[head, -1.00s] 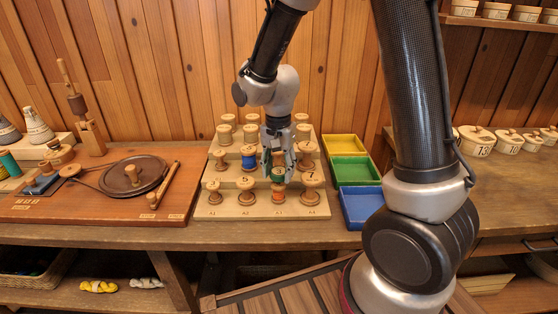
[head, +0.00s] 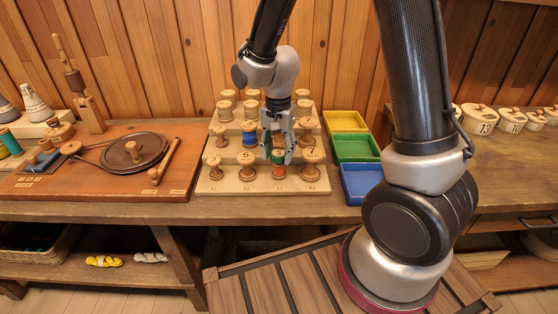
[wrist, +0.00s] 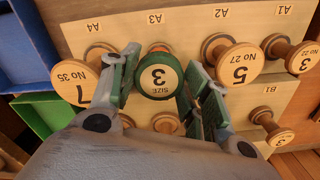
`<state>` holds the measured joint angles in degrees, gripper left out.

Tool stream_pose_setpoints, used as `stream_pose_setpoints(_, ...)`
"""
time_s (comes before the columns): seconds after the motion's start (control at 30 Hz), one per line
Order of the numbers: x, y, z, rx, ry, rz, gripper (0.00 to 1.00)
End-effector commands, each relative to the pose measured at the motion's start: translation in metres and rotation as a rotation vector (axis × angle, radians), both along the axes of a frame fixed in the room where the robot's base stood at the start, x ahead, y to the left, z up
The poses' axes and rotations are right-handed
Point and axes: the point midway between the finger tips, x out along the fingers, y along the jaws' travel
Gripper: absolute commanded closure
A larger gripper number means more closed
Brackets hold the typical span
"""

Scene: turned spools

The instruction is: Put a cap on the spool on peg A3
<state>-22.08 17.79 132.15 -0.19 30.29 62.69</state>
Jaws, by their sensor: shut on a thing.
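The spool on peg A3 (head: 279,172) is orange and stands in the front row of the stepped rack. My gripper (head: 278,157) is right above it, pointing down. Its green-padded fingers are shut on a round cap with a green rim and a wooden face marked "SIZE 3" (wrist: 158,80). The cap is over the spool and hides most of it in the wrist view. The label A3 shows beside it. I cannot tell whether the cap touches the spool.
The spool marked 7 (wrist: 76,84) and the spool marked 5 (wrist: 238,64) stand close on either side. More spools stand on the higher steps. Yellow, green and blue trays (head: 359,182) lie right of the rack. A winding board (head: 95,185) lies to its left.

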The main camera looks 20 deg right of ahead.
Motion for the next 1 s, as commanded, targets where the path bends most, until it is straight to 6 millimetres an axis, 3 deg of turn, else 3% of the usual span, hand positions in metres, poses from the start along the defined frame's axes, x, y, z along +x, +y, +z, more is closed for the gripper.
stream_pose_setpoints(1.0,0.0004,-0.0002,-0.0049,0.001,-0.001,0.000,0.66)
